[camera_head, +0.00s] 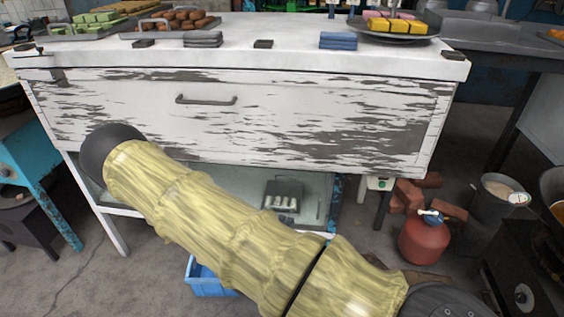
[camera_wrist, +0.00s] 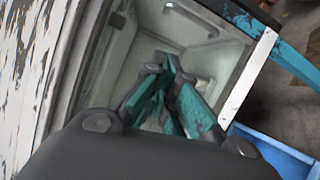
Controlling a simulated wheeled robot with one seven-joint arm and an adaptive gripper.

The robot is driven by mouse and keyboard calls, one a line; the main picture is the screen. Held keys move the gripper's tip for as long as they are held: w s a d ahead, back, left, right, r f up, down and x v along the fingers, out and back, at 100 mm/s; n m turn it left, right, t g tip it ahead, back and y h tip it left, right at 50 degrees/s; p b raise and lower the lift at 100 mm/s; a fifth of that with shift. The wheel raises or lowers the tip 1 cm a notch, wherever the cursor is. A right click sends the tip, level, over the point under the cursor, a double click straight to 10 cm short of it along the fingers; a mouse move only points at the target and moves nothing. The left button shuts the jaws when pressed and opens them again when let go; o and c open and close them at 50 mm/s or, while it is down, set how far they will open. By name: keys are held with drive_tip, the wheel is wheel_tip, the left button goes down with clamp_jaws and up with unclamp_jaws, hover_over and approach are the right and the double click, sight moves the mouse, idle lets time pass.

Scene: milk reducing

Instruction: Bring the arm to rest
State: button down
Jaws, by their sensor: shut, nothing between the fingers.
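My arm with its yellow, wood-patterned sleeve (camera_head: 205,215) reaches from the lower right to a dark rounded joint at the left, in front of the white counter (camera_head: 330,110). My gripper does not show in the head view. In the wrist view my gripper (camera_wrist: 172,112) has dark links and teal finger pads drawn together, with nothing between them. It is in front of a pale compartment (camera_wrist: 205,60), beside a peeling white panel (camera_wrist: 28,65) at the left. I cannot tell the exact gap between the gripper and these surfaces.
The counter top holds trays of green (camera_head: 95,22) and brown blocks (camera_head: 180,19), folded cloths and a plate (camera_head: 392,36) of coloured blocks. A blue crate (camera_head: 207,279) stands on the floor below. A red canister (camera_head: 424,241), bricks and a bucket (camera_head: 497,197) stand at the right.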

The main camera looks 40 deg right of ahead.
drive_tip(key=shift+a, duration=0.15)
drive_tip(key=s+a+f+m+y, duration=0.1)
drive_tip(key=s+a+f+y, duration=0.15)
drive_tip(key=f, duration=0.25)
drive_tip(key=s+a+f+m+y, duration=0.1)
drive_tip(key=s+a+f+y, duration=0.1)
drive_tip(key=f+y, duration=0.3)
drive_tip(key=s+a+f+m+g+y, duration=0.2)
drive_tip(key=s+a+f+g+y, duration=0.35)
drive_tip(key=s+a, duration=0.55)
drive_tip(key=s+a+m+y, duration=0.2)
drive_tip(key=s+a+y, duration=0.2)
drive_tip(key=s+a, duration=0.4)
wheel_tip(320, 180, up, 13)
drive_tip(key=p, duration=1.3)
drive_tip(key=shift+d+g+p, duration=0.15)
drive_tip(key=shift+g+p, duration=0.2)
drive_tip(key=shift+f, duration=0.15)
